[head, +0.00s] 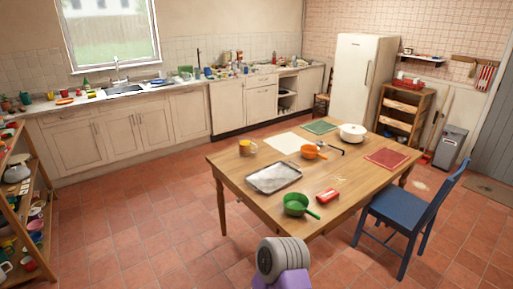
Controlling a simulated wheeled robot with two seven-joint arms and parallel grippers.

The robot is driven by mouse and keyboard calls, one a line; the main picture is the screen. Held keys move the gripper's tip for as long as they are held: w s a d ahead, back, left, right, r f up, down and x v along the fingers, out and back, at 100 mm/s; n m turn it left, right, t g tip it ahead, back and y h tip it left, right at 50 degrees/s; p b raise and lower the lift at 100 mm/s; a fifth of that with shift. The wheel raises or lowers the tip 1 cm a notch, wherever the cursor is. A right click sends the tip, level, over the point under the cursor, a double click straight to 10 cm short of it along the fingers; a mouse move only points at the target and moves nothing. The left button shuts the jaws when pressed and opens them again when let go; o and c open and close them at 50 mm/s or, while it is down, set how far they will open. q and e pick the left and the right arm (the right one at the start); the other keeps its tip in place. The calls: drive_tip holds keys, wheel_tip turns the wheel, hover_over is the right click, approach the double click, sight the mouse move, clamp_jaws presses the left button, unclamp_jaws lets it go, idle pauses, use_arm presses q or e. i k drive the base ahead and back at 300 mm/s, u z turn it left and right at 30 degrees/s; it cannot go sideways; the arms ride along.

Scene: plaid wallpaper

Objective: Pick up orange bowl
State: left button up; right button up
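An orange bowl (309,152) sits on the wooden table in the head view, a little right of the table's middle. It is small in the picture, and what it holds is too small to tell. It stands upright, and no gripper is near it. Neither of my grippers shows in the head view. A grey ribbed part with a purple piece below it, which looks like part of my own body, stands at the bottom in front of the table.
The wooden table (235,168) also carries a metal tray (273,178), green pan (297,204), red box (327,196), yellow mug (247,147) and white pot (352,132). A blue chair (408,213) stands at its right. A shelf (40,180) is far left. Floor left of the table is clear.

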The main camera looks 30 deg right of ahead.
sight(314, 155)
drive_tip(key=z, duration=0.2)
drive_tip(key=i, duration=1.2)
drive_tip(key=z, duration=0.75)
